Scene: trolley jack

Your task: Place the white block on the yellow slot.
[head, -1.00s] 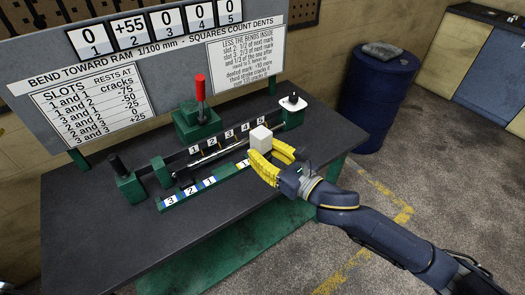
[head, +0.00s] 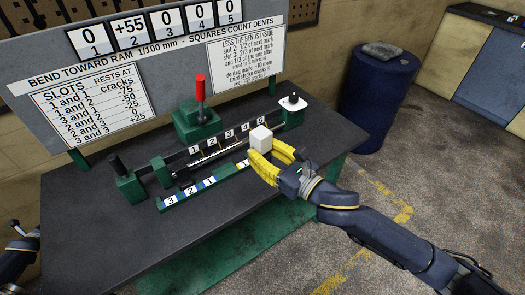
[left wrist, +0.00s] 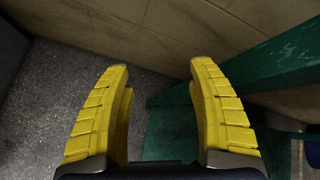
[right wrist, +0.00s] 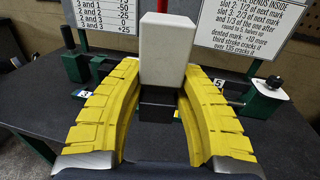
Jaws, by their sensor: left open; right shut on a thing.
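The white block (head: 260,138) is held upright between the yellow fingers of my right gripper (head: 272,160), above the right part of the green slotted rail (head: 190,196). In the right wrist view the white block (right wrist: 163,52) stands between the fingertips of my right gripper (right wrist: 163,75), with a dark block-like part (right wrist: 158,104) below it. The rail carries numbered white labels with blue and yellow marks; its right end is hidden behind my right gripper. My left gripper (left wrist: 160,75) is open and empty, facing the floor and wall beside the green bench leg.
The dark bench top (head: 90,225) is clear at the front left. On it stand a green press with a red handle (head: 200,88), a black knob (head: 117,165) and a white-topped post (head: 292,108). A sign board (head: 150,70) rises behind; a blue barrel (head: 378,98) stands right.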

